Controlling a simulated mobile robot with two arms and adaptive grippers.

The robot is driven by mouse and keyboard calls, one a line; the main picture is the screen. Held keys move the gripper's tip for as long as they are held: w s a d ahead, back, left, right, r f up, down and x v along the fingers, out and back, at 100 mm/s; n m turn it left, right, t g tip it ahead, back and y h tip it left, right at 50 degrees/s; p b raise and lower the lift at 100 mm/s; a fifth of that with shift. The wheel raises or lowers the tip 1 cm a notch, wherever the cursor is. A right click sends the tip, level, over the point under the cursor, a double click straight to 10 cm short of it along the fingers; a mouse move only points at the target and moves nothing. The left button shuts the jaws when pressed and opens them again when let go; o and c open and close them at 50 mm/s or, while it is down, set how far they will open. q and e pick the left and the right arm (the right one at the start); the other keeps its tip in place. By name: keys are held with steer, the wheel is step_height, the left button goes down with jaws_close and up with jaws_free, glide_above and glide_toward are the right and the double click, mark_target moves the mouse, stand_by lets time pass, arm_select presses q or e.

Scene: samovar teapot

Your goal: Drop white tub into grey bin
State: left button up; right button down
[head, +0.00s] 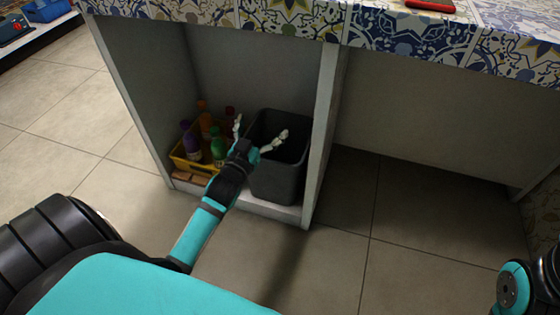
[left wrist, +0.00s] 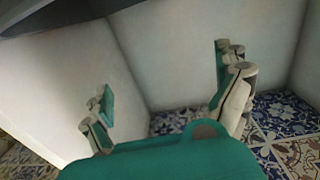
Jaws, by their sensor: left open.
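The grey bin (head: 277,182) stands in the open cabinet under the counter, at the right side of its compartment. My left gripper (head: 260,127) is over the bin's near left rim, with its fingers spread wide and nothing between them. In the left wrist view, the same gripper (left wrist: 165,85) shows two parted fingers and an empty gap. I see no white tub in either view. Most of the bin's inside is dark or hidden, so I cannot tell what lies in it. My right gripper is out of view.
A yellow crate (head: 180,159) with several coloured bottles stands left of the bin. The cabinet's right side panel (head: 324,130) is close beside the bin. A patterned tile countertop (head: 415,35) overhangs above, with a red object (head: 430,5) on it. Floor in front is clear.

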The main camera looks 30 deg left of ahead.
arm_select(q)
steer(key=s, duration=0.3)
steer(key=s+d, duration=0.1)
steer(key=s, duration=0.1)
stand_by(0.3)
